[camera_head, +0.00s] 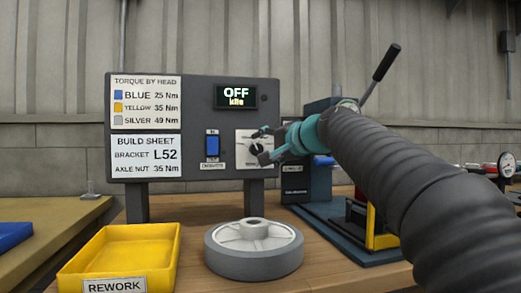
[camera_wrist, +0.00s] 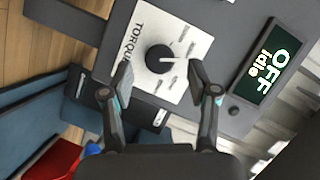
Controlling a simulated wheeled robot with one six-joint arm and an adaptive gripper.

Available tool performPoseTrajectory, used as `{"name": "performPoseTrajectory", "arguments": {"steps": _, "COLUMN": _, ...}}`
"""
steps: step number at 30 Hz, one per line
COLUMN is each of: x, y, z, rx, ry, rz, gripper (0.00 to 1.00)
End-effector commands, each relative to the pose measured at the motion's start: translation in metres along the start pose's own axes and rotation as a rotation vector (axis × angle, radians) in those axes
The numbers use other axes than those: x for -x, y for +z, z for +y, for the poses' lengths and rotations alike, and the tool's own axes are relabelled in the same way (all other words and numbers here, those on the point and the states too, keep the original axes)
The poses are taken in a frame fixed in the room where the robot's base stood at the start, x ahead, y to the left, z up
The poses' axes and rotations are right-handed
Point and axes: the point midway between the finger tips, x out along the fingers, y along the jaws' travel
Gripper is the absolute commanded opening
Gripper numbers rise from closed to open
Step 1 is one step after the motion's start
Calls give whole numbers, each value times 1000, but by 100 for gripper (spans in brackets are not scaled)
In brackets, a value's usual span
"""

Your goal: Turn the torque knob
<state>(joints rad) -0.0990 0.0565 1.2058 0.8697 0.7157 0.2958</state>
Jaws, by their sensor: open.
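The torque knob (camera_wrist: 159,59) is a black dial with a white pointer line on a white plate marked TORQUE in the wrist view. My gripper (camera_wrist: 162,78) is open, with one finger to each side of the knob and slightly short of it in that view. I cannot tell whether either finger touches it. In the head view my gripper (camera_head: 257,141) is in front of the white dial plate (camera_head: 246,160) and partly covers the knob. The display (camera_head: 236,97) reads OFF and idle.
A blue rocker switch (camera_head: 212,146) is left of the dial plate. Charts for torque and build are on the panel's left. A wheel (camera_head: 253,249) and a yellow REWORK tray (camera_head: 118,259) are on the bench below. A blue press (camera_head: 320,180) stands at right.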

Motion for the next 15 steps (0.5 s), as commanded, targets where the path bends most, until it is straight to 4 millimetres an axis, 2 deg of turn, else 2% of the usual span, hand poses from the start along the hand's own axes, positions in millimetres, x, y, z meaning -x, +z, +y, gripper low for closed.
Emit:
{"name": "performPoseTrajectory", "arguments": {"steps": 3, "x": 27, "y": 0, "z": -1, "rx": 0, "ry": 0, "rz": 3, "gripper": 60}}
{"name": "performPoseTrajectory", "arguments": {"steps": 9, "x": 64, "y": -1, "z": 0, "rx": 0, "ry": 0, "rz": 3, "gripper": 60}}
{"name": "performPoseTrajectory", "arguments": {"steps": 15, "x": 87, "y": 0, "z": 0, "rx": -1, "ry": 1, "rz": 0, "gripper": 60}}
